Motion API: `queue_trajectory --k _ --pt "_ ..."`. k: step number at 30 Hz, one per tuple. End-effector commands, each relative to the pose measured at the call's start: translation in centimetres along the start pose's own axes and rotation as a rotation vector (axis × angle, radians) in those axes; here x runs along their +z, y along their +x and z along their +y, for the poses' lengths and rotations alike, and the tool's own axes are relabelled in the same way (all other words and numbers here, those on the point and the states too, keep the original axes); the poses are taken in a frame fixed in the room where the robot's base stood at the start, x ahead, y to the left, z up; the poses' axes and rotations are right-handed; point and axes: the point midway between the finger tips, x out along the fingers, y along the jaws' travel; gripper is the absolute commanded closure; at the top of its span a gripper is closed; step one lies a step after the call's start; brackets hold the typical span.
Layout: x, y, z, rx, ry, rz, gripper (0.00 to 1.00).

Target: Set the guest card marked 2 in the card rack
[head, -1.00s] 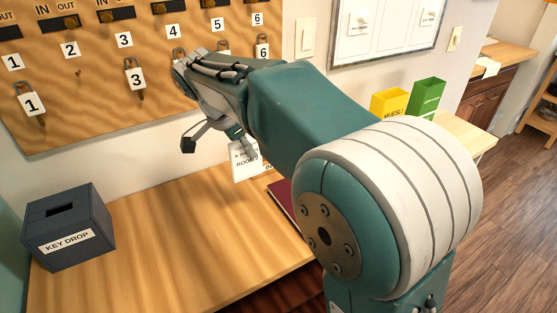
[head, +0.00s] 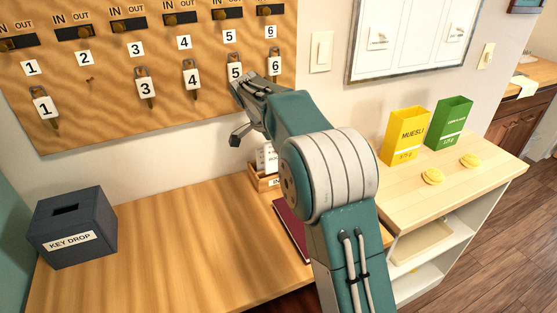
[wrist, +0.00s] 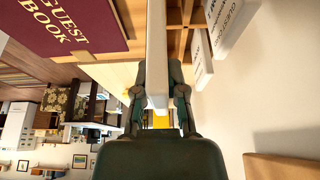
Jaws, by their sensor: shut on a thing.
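My gripper (wrist: 159,94) is shut on a thin white card (wrist: 156,48), seen edge-on between the two fingers in the wrist view. Its number is not visible. The wooden card rack (head: 268,183) stands on the desk near the wall, partly behind my arm. In the wrist view, the rack's wooden slots (wrist: 180,42) show close beyond the held card. Other white cards (wrist: 228,28) stand to the right there. In the head view my gripper (head: 243,137) is above and left of the rack, and I cannot tell the held card apart there.
A dark red guest book (head: 289,228) lies on the desk in front of the rack. A KEY DROP box (head: 72,228) stands at the desk's left. The key board (head: 150,110) hangs behind. Muesli boxes (head: 405,135) stand on the right shelf. The desk's middle is clear.

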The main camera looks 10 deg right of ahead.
Motion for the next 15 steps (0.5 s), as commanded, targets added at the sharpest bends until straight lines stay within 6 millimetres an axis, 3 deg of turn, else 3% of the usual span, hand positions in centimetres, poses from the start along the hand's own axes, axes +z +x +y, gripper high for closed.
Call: queue_trajectory --k 10,15 --pt "0.4 3.1 -2.1 0.001 -0.003 0.003 1.00" --pt "1.1 5.5 -1.9 0.000 -0.002 0.000 1.00"
